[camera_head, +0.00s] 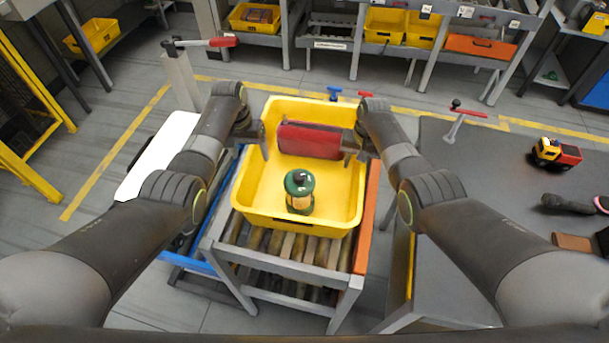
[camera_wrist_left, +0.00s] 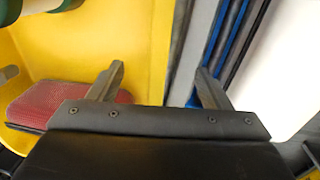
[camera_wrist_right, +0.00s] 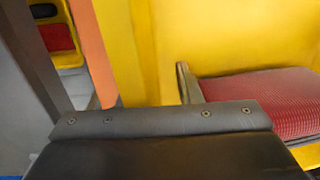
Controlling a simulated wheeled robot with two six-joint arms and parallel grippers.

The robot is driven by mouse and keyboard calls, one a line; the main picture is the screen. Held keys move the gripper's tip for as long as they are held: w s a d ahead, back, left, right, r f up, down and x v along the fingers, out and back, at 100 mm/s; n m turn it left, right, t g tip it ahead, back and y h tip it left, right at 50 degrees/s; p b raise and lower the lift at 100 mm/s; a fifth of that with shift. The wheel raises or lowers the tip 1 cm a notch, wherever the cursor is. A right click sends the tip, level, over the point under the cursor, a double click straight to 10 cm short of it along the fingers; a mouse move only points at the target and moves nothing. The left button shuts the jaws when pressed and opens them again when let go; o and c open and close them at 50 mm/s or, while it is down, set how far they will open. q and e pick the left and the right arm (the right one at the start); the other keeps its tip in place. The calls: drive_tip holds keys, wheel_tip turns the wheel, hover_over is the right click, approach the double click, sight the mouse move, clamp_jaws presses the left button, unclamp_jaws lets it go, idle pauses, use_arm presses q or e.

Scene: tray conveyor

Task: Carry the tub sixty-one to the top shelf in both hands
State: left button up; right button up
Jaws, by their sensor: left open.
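A yellow tub (camera_head: 330,222) stands upright on a grey roller stand; I can read no number on it. A green lantern (camera_head: 300,192) and a red box-like thing (camera_head: 310,140) are inside it. My left gripper (camera_head: 260,147) is open at the tub's left wall; in the left wrist view its fingers (camera_wrist_left: 158,85) are on either side of that wall. My right gripper (camera_head: 352,156) is at the right wall.
Shelves with yellow tubs (camera_head: 385,25) and an orange case (camera_head: 480,46) stand at the back. A dark table with a toy truck (camera_head: 556,154) is at the right. An orange rail (camera_head: 367,215) runs beside the tub. Grey floor lies free behind the stand.

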use_arm(q)
wheel_tip(320, 180, up, 8)
drive_tip(key=shift+a+f, duration=0.2)
drive_tip(key=shift+a, duration=0.1)
drive_tip(key=shift+w, duration=0.1)
use_arm(e)
drive_tip(key=shift+o, duration=0.6)
drive_tip(key=o, duration=0.3)
drive_tip(key=shift+r, duration=0.15)
drive_tip(key=r, duration=0.7)
drive_tip(key=d+r, duration=0.1)
drive_tip(key=r, duration=0.3)
drive_tip(key=shift+d+r, duration=0.1)
drive_tip(key=shift+r, duration=0.25)
drive_tip(key=shift+s+f, duration=0.1)
